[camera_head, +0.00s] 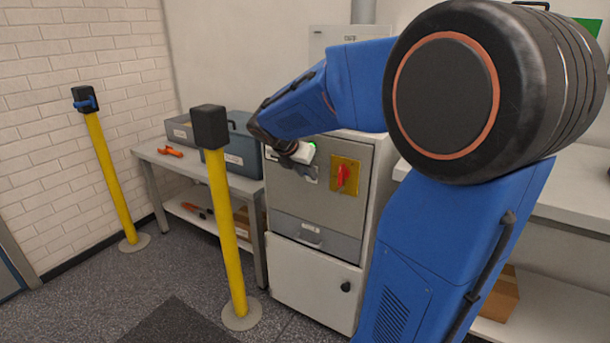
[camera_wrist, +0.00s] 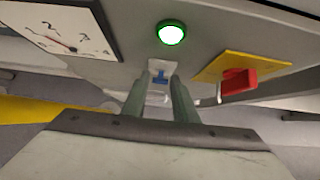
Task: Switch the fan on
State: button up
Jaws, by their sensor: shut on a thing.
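A small blue switch lever (camera_wrist: 160,76) on a pale plate sits on the cabinet front, below a lit green lamp (camera_wrist: 171,33). My gripper (camera_wrist: 165,88) is at the panel with its two fingers on either side of the blue lever, shut on it. In the head view my gripper (camera_head: 305,168) reaches the upper front of the grey cabinet (camera_head: 318,205), left of the red switch. My wrist hides part of the panel there. The fan itself cannot be made out.
A red rotary switch (camera_wrist: 237,83) on a yellow plate is right of my fingers; a dial gauge (camera_wrist: 64,31) is at left. A yellow post (camera_head: 228,225) stands before the cabinet. A bench (camera_head: 150,156) with bins is at left.

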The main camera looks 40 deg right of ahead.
jog(key=shift+w+d+r+y, duration=0.1)
jog(key=shift+r+y, duration=0.1)
jog(key=shift+y, duration=0.4)
jog(key=o, duration=1.1)
jog(key=shift+c, duration=0.2)
jog(key=shift+g, duration=0.3)
jog(key=v, duration=1.7)
jog(key=s+a+f+m+y, duration=0.2)
jog(key=s+a+f+m, duration=0.2)
jog(key=s+f+m, duration=0.3)
jog(key=s+a+f+m+t+y, duration=0.1)
jog(key=s+a+f+m+y, duration=0.1)
jog(key=s+a+f+m, duration=0.2)
jog(key=s+a+f+m+t+y, duration=0.1)
jog(key=s+a+f+m, duration=0.4)
jog(key=s+f+m, duration=0.5)
jog(key=shift+s+m+y, duration=0.5)
jog(key=shift+s+m, duration=0.3)
jog(key=shift+s, duration=0.35)
